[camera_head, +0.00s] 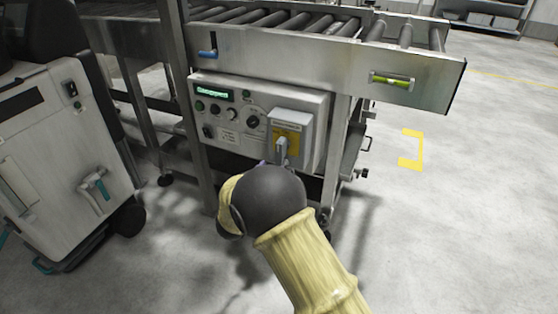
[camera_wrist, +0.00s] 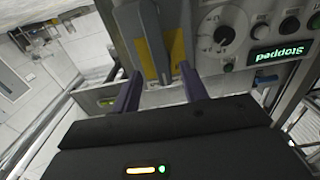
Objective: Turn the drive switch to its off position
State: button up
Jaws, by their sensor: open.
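The drive switch is a grey lever handle (camera_head: 282,150) on a yellow plate, on a grey box (camera_head: 306,127) at the right end of the control panel. In the head view the handle looks roughly upright. The wrist view is turned over and shows the handle (camera_wrist: 153,38) close up on its yellow plate. My gripper (camera_wrist: 160,68) is open, with one dark finger on each side of the handle's near end. I cannot tell whether either finger touches it. In the head view my own wrist hides most of the gripper.
The control panel (camera_head: 225,128) carries a round dial (camera_wrist: 223,35), knobs and a green display (camera_wrist: 277,53) reading "Stopped". A roller conveyor (camera_head: 310,50) runs above the panel. A grey wheeled machine (camera_head: 50,150) stands at left. The floor at right is clear.

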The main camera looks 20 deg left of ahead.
jog(key=w, duration=0.2)
jog(key=w+b, duration=0.1)
jog(key=w, duration=0.4)
jog(key=shift+d+b, duration=0.3)
jog(key=shift+b, duration=0.05)
grip_shut()
